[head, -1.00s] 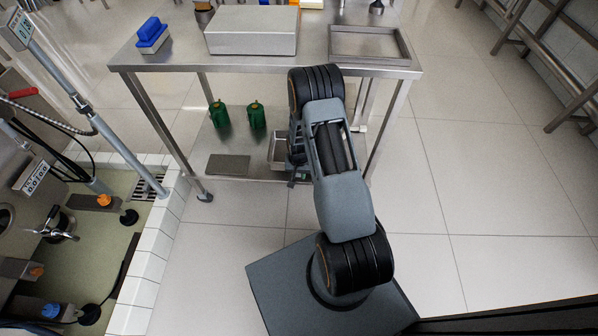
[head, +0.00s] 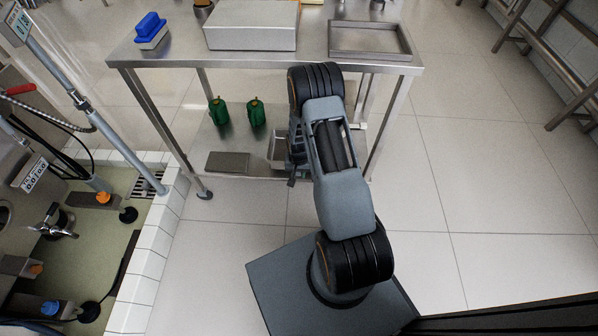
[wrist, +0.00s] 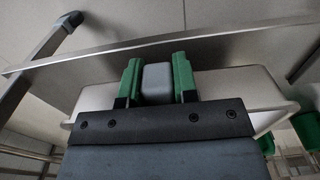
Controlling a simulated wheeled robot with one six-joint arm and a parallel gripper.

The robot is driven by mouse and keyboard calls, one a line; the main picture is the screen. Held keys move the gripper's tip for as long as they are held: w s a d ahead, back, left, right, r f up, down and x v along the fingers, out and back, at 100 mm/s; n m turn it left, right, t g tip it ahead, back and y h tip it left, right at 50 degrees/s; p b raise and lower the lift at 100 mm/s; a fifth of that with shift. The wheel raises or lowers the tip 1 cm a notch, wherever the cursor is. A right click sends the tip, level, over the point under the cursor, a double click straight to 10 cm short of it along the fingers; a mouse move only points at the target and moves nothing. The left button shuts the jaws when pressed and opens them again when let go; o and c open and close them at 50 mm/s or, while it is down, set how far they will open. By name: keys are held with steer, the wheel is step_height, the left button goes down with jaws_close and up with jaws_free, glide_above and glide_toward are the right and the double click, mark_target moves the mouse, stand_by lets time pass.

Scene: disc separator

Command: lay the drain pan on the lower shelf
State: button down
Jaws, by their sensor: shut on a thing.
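The drain pan (head: 279,149) is a shallow silver tray, partly hidden behind my arm in the head view. It shows at the right part of the lower shelf (head: 240,140), under the steel table. In the wrist view the pan (wrist: 225,88) spreads behind the jaws. My gripper (wrist: 157,80) has green fingers closed on a small grey block-like part at the pan's near side. The fingers are hidden behind my arm in the head view. I cannot tell whether the pan's underside touches the shelf.
A dark flat plate (head: 227,162) and two green containers (head: 219,111) stand on the shelf, left of the pan. The tabletop above carries a steel box (head: 252,27), a rimmed tray (head: 369,40) and a blue brush (head: 150,27). Table legs (head: 388,125) flank the shelf.

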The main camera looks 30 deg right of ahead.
steer(key=shift+f, duration=0.15)
steer(key=shift+f+b, duration=1.2)
steer(key=shift+f, duration=0.1)
steer(key=shift+f, duration=0.3)
steer(key=c, duration=0.8)
jaws_free()
step_height(320, 180, up, 14)
steer(key=p, duration=0.4)
steer(key=shift+f+p, duration=0.1)
steer(key=shift+p, duration=0.2)
